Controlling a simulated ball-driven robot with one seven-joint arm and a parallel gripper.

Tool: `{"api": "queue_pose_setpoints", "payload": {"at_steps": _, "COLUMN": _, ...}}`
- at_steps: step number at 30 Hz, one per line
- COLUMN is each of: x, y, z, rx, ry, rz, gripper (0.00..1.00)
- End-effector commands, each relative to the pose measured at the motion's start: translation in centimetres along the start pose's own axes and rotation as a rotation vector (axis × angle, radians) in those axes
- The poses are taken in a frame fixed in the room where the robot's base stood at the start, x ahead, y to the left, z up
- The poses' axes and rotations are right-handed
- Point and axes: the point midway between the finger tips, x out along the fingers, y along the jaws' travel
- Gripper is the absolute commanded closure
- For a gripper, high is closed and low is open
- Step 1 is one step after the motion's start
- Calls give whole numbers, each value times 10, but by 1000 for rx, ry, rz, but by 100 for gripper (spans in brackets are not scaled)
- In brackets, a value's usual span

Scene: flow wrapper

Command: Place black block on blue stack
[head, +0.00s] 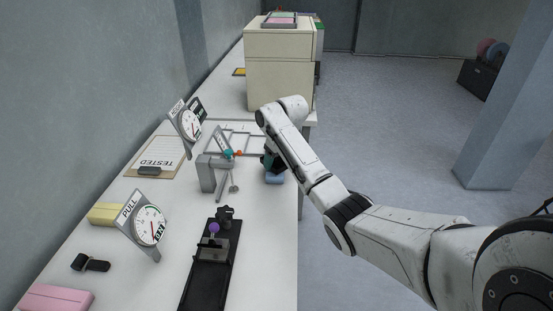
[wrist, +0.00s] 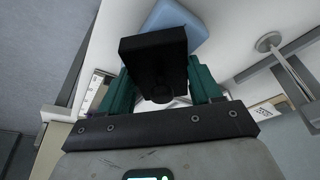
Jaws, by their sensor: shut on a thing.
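The black block (wrist: 150,50) is between the two teal fingers of my gripper (wrist: 162,78) in the wrist view. My gripper is shut on it. The light blue stack (wrist: 180,18) shows just beyond the block, partly hidden by it. In the head view the blue stack (head: 275,179) sits on the white table near its right edge. My gripper (head: 271,164) is over the stack there, and the block is hard to make out among the dark gripper parts. I cannot tell whether the block touches the stack.
A grey stand with a lever (head: 208,172) is close to the left of my gripper. Beyond are a grey frame (head: 240,131) and a cream cabinet (head: 280,75). The table's right front is clear.

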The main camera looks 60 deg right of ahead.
Motion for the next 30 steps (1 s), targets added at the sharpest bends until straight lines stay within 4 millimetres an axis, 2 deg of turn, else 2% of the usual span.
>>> {"api": "queue_pose_setpoints", "payload": {"at_steps": 13, "x": 4, "y": 0, "z": 0, "rx": 0, "ry": 4, "rz": 1, "gripper": 100}}
{"api": "queue_pose_setpoints", "payload": {"at_steps": 14, "x": 6, "y": 0, "z": 2, "rx": 1, "ry": 0, "rz": -1, "gripper": 36}}
{"api": "queue_pose_setpoints", "payload": {"at_steps": 22, "x": 6, "y": 0, "z": 2, "rx": 1, "ry": 0, "rz": 0, "gripper": 11}}
{"api": "queue_pose_setpoints", "payload": {"at_steps": 30, "x": 3, "y": 0, "z": 1, "rx": 1, "ry": 0, "rz": 0, "gripper": 11}}
